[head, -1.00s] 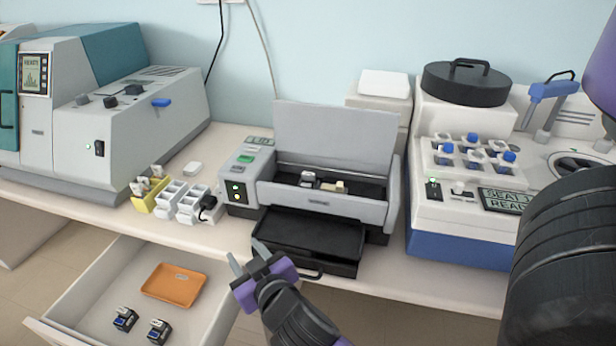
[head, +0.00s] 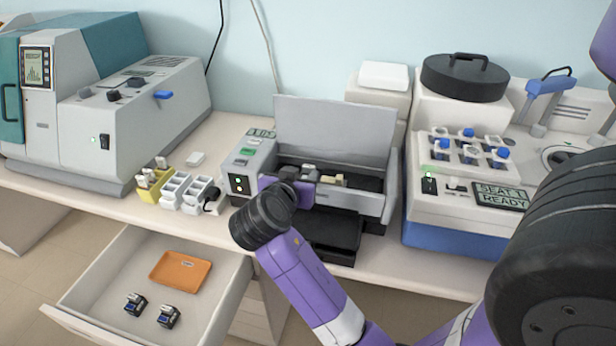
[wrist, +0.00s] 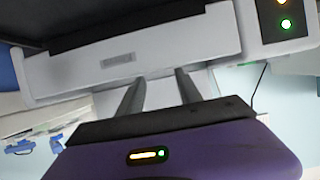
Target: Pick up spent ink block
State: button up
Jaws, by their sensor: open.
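The printer (head: 382,205) stands open on the bench with its grey lid raised. Inside its bay are a small grey-and-dark block (head: 309,168) and a beige piece (head: 333,181), partly hidden by my gripper; I cannot tell whether either is the spent ink block. My gripper (wrist: 160,84) is open and empty in the wrist view, its two fingers apart in front of the printer's front panel (wrist: 115,62). In the head view it is at the printer's front left, with the fingertips hidden.
An orange tray (head: 181,268) lies in the open drawer (head: 98,318). Yellow and white holders (head: 172,190) stand left of the printer. A stainer with blue-capped bottles (head: 470,158) stands close at right. A large grey-and-teal machine (head: 150,115) is at left.

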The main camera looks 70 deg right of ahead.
aim_at(308, 168)
jog(key=shift+p+x, duration=0.65)
jog(key=shift+x, duration=1.65)
jog(key=shift+f, duration=0.1)
grip_shut()
